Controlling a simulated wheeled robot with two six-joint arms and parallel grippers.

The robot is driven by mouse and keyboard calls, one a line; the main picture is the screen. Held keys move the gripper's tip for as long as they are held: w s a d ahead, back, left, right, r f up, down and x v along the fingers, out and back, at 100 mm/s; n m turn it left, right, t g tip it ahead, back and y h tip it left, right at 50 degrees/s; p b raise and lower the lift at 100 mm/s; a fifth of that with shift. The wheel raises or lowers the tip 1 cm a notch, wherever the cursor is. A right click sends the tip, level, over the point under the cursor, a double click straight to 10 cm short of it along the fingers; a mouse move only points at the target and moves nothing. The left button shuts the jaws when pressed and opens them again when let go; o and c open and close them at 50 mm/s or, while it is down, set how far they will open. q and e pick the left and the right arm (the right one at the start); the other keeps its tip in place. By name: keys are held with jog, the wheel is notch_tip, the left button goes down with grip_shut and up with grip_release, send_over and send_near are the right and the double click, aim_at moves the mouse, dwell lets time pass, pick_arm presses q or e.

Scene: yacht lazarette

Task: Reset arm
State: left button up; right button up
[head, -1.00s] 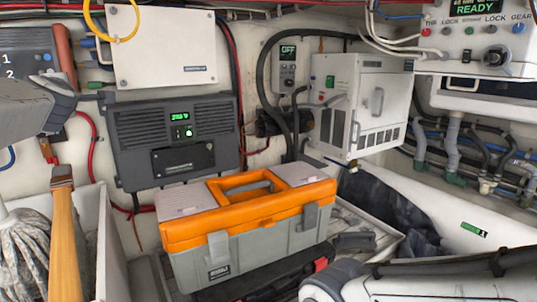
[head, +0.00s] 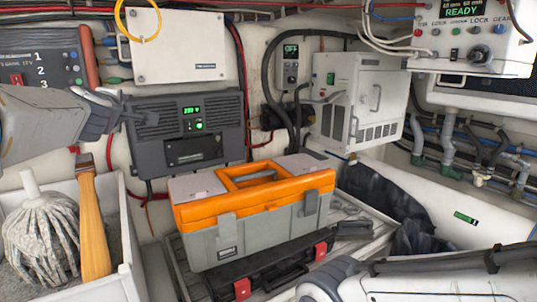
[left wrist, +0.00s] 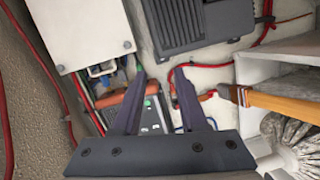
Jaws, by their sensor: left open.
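My left gripper (head: 140,112) comes in from the left in the head view, held in the air in front of the dark grey charger unit (head: 190,130). Its two dark fingers (left wrist: 160,88) are apart in the left wrist view, with nothing between them. Behind them are a panel with red and green parts (left wrist: 150,115) and some cables. My right arm's white links cross the lower right of the head view, but its gripper does not show.
An orange and grey toolbox (head: 262,228) stands on a black case (head: 270,272). A white bin (head: 125,240) at lower left holds a mop (head: 45,235) and a wooden handle (head: 92,225). A white cabinet (head: 360,100) and control box (head: 450,40) are at right.

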pick_arm(q)
jog(key=s+d+f+m+g+h, duration=0.25)
jog(key=s+d+f+m, duration=0.2)
jog(key=d+f, duration=0.35)
jog(key=s+d+f+m+g+h, duration=0.25)
jog(key=d+f+m+h, duration=0.2)
jog(key=d, duration=0.55)
jog(key=s+d+f+m+g+h, duration=0.2)
jog(key=s+d+f+m, duration=0.25)
jog(key=d+f, duration=0.4)
jog(key=s+d+f+m+g, duration=0.3)
jog(key=s+f+m, duration=0.1)
jog(key=s, duration=0.3)
jog(key=s+d+f+m+g, duration=0.25)
jog(key=s+f+m, duration=0.2)
jog(key=s, duration=0.25)
jog(key=s+a+f+m+g+y, duration=0.2)
jog(key=s+f+m, duration=0.3)
jog(key=s, duration=0.6)
jog(key=shift+s+a+f+g+y+b, duration=0.3)
jog(key=shift+s+a+f+g+y, duration=0.1)
jog(key=shift+a+g, duration=0.3)
